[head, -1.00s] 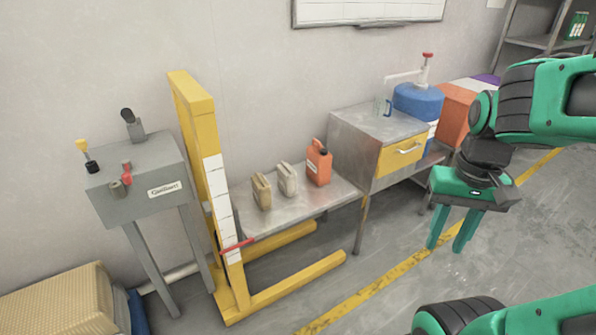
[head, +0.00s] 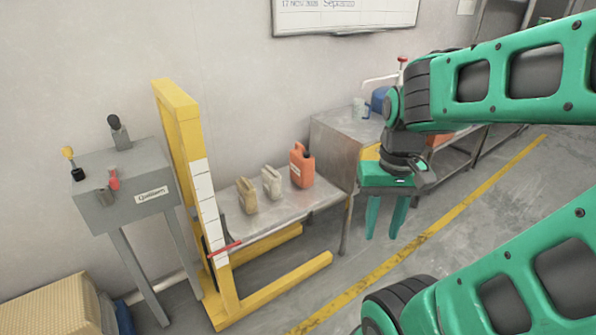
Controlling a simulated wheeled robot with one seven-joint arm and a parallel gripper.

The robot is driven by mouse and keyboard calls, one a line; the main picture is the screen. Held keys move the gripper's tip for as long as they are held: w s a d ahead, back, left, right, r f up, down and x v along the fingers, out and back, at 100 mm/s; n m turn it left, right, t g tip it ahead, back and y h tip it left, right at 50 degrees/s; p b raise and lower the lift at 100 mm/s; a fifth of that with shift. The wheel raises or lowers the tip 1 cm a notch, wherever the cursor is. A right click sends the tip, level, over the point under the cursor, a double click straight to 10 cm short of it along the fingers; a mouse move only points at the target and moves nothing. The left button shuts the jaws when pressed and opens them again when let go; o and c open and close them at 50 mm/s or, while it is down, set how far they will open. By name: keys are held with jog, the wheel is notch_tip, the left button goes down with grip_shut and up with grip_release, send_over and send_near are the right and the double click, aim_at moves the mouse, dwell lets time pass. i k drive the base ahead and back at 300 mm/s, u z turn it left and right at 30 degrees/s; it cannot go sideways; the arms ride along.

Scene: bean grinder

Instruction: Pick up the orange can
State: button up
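The orange can (head: 302,166) stands upright at the right end of the metal shelf (head: 290,203) of the yellow lift, in the head view. It has a dark opening near its top and a small pale label. My gripper (head: 385,236) points down in front of the metal cabinet, to the right of the can and apart from it. Its two green fingers are spread, with nothing between them. The lower arm link partly hides the area to the right.
The yellow lift post (head: 180,130) rises at the shelf's left. A grey lever box (head: 120,182) stands further left. The metal cabinet (head: 333,150) is close on the right.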

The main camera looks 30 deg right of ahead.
aim_at(302, 163)
jog(key=i, duration=1)
jog(key=z, duration=0.05)
